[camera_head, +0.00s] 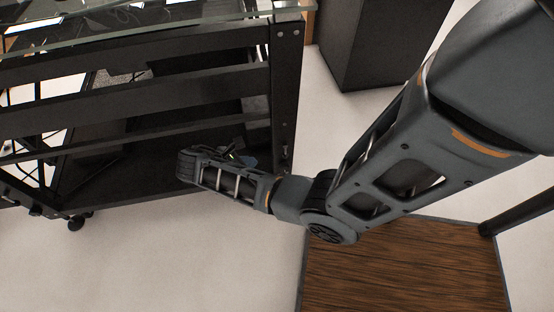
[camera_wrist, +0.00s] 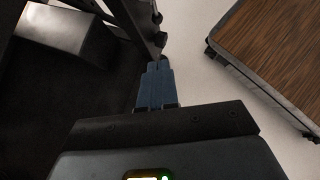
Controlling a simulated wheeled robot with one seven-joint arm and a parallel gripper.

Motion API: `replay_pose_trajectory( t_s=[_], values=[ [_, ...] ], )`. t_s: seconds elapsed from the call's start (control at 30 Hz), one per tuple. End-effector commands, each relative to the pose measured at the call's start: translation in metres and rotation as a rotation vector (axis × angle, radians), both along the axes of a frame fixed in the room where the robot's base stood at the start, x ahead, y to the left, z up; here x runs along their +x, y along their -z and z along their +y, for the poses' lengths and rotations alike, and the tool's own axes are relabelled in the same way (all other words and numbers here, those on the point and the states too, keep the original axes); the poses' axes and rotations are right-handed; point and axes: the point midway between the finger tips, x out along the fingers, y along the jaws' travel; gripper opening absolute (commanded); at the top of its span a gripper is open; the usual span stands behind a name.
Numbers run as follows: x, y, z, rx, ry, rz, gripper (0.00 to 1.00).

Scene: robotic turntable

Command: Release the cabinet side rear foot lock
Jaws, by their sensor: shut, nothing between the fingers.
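A black metal frame with a glass top (camera_head: 285,80) stands at the left in the head view. Its near right leg reaches down beside my gripper (camera_head: 250,160), which is partly hidden behind my wrist. In the wrist view my gripper (camera_wrist: 157,68) shows as two blue fingers pressed together, with nothing between them. The tips are close below a small dark fitting (camera_wrist: 159,39) at the lower end of a black frame leg. This may be the foot lock; I cannot tell its position, nor whether the fingers touch it.
A caster (camera_head: 76,223) shows under the frame's front left corner. A black cabinet (camera_head: 375,40) stands behind at the right. A wood-topped platform (camera_head: 400,270) lies at the lower right; it also shows in the wrist view (camera_wrist: 285,50). Pale floor is clear at the lower left.

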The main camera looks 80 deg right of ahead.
Motion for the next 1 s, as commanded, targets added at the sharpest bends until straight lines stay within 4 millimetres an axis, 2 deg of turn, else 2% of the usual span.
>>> replay_pose_trajectory(
  t_s=[0.3, 0.47, 1.0],
  values=[
    [0.000, 0.000, 0.000, 0.000, 0.002, 0.003, 0.00],
    [-0.005, 0.007, -0.005, 0.001, 0.004, 0.004, 0.00],
    [-0.052, 0.074, -0.059, 0.000, 0.006, 0.003, 0.00]
  ],
)
